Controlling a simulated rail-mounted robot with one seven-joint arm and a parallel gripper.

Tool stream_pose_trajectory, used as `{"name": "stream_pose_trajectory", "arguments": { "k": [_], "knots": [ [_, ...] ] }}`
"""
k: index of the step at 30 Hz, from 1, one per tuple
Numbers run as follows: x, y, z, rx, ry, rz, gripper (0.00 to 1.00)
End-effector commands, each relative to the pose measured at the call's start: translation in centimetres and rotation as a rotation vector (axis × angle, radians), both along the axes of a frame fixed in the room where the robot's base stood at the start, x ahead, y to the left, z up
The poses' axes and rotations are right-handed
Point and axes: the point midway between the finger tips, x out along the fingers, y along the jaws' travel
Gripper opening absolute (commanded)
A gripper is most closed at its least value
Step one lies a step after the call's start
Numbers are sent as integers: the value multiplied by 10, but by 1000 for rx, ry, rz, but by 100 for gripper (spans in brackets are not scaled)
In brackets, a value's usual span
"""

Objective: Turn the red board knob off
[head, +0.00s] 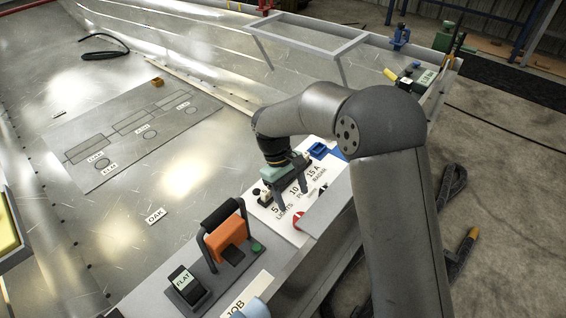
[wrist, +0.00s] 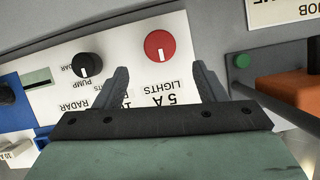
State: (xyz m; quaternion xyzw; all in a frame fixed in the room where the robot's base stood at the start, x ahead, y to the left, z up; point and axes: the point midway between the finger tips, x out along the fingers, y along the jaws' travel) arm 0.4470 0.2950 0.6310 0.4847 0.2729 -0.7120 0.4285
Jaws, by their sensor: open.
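The red knob (wrist: 160,45) is on the white board (wrist: 200,28), above the upside-down LIGHTS label in the wrist view. Its white mark points down in that picture, toward the label. In the head view the red knob (head: 298,218) shows only partly, just below my gripper (head: 292,200). My gripper (wrist: 161,68) is open and empty. In the wrist view its fingertips lie left and right of the knob's lower side, apart from it. I cannot tell the remaining distance to the knob.
A black knob (wrist: 89,65) is left of the red one, by the PUMP label. A green button (wrist: 242,61) and an orange block (wrist: 286,84) are at the right. In the head view a black handle (head: 222,215) arches over the orange block, and a FLAT switch (head: 184,282) stands nearer.

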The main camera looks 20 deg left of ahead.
Motion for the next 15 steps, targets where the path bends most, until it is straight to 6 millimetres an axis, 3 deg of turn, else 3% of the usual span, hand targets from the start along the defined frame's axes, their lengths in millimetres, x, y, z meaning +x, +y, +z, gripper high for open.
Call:
{"name": "stream_pose_trajectory", "arguments": {
  "k": [1,6,15],
  "knots": [
    [2,5,15,3,-3,0,64],
    [9,19,51,3,-1,0,64],
    [15,32,86,0,0,1,64]
  ]
}}
